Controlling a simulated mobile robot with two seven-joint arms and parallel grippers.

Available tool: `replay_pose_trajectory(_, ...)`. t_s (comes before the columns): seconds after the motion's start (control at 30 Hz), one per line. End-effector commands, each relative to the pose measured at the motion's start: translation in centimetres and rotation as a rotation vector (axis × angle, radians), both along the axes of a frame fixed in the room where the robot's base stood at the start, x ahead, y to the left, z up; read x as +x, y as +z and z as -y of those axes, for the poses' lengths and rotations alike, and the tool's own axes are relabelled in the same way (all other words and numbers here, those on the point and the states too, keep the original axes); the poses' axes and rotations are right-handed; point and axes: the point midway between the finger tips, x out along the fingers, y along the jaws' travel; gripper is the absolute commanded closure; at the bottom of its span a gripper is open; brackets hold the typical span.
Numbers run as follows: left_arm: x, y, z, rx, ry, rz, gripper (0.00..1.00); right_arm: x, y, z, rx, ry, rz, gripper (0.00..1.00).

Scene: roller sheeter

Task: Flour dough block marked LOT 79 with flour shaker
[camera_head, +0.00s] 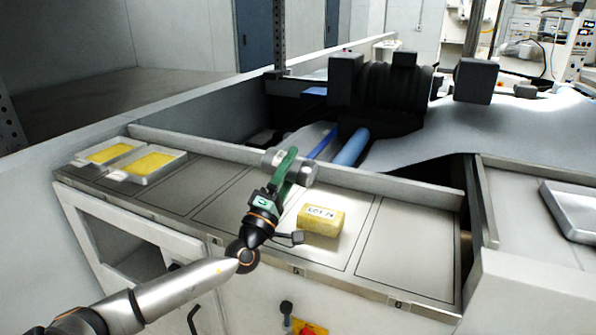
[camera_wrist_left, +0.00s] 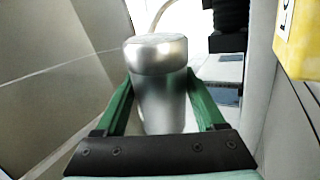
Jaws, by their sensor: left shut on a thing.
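The yellow dough block (camera_head: 320,221) sits on the steel counter, in a marked panel right of my left gripper. Its white label reads LOT 7 and a last digit too small to tell; part of a label also shows on a yellow block (camera_wrist_left: 299,40) at the right edge of the left wrist view. The silver flour shaker (camera_head: 303,173) is between the green fingers of my left gripper (camera_head: 288,167), which is shut on it. The shaker lies tilted in the head view, up and left of the block. The left wrist view shows the shaker's metal body (camera_wrist_left: 158,100) between both fingers. My right gripper is out of view.
Two trays with yellow contents, a nearer one (camera_head: 150,165) and a farther one (camera_head: 107,151), stand at the counter's left end. A raised rail (camera_head: 390,184) runs behind the panels, with the dark rollers (camera_head: 393,85) beyond. The right panel (camera_head: 415,240) is clear. A metal tray (camera_head: 575,210) lies far right.

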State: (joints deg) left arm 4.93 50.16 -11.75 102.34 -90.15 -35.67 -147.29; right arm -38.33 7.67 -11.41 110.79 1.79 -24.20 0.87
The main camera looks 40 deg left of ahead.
Motion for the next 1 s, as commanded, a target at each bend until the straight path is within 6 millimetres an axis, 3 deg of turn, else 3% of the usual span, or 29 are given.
replay_pose_trajectory(0.17, 0.0, 0.2, 0.1, -0.001, 0.0, 0.002, 0.97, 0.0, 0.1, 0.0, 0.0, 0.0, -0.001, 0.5)
replay_pose_trajectory(0.43, 0.8, 0.4, 3.4, -0.003, 0.001, 0.003, 0.97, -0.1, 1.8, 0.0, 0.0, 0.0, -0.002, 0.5)
replay_pose_trajectory(0.6, 1.0, 0.2, 4.3, 0.0, 0.001, 0.002, 0.97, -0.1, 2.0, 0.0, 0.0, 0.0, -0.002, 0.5)
replay_pose_trajectory(0.87, 1.0, 0.1, 4.1, 0.001, 0.002, 0.002, 0.97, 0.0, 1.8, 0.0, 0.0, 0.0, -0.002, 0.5)
replay_pose_trajectory(1.0, 0.6, -0.1, 2.4, 0.005, 0.004, 0.001, 0.97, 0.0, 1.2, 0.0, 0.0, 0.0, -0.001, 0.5)
